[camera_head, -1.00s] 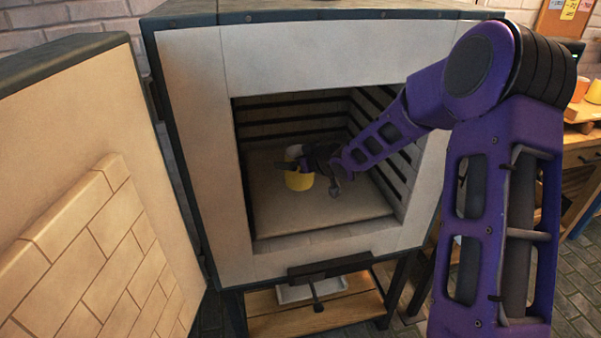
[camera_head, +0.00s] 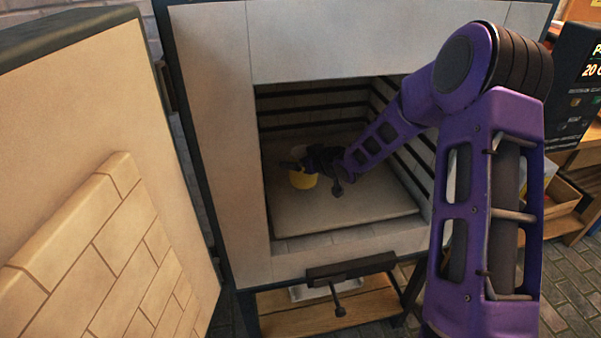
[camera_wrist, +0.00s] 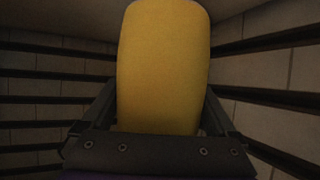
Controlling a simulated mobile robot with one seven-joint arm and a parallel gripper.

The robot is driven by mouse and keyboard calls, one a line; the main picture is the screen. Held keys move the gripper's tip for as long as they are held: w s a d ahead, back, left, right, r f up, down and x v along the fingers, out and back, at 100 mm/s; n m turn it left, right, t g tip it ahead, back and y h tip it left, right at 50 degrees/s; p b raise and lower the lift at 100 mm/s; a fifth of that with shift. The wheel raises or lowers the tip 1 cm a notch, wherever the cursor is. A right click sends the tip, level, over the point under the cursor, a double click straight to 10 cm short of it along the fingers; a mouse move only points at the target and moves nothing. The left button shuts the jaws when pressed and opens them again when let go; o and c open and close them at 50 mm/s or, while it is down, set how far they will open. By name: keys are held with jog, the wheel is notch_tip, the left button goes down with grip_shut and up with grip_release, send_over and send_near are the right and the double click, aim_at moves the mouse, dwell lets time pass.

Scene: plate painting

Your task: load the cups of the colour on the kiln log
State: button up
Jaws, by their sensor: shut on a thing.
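A yellow cup (camera_head: 303,180) is inside the open kiln (camera_head: 210,130), over the left part of its floor slab (camera_head: 350,212). My gripper (camera_head: 300,167) reaches in from the right and is shut on the cup. In the wrist view the yellow cup (camera_wrist: 163,70) fills the middle, between the two dark fingers of my gripper (camera_wrist: 160,115). I cannot tell whether the cup's base touches the slab. My gripper covers the cup's upper part in the head view. No kiln log can be read in these frames.
The kiln door (camera_head: 100,200) stands open at the left. Dark grooves line the kiln's inner walls. The slab's front and right parts are bare. A dark display (camera_head: 575,85) with partly cut-off text and a wooden box (camera_head: 563,195) are at the right.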

jog(key=shift+f+b, duration=0.35)
jog(key=shift+f, duration=1.4)
jog(key=shift+f, duration=0.15)
jog(key=o, duration=1.3)
jog(key=shift+r, duration=0.2)
jog(key=p+v, duration=0.2)
jog(key=v, duration=1)
jog(key=shift+f, duration=0.1)
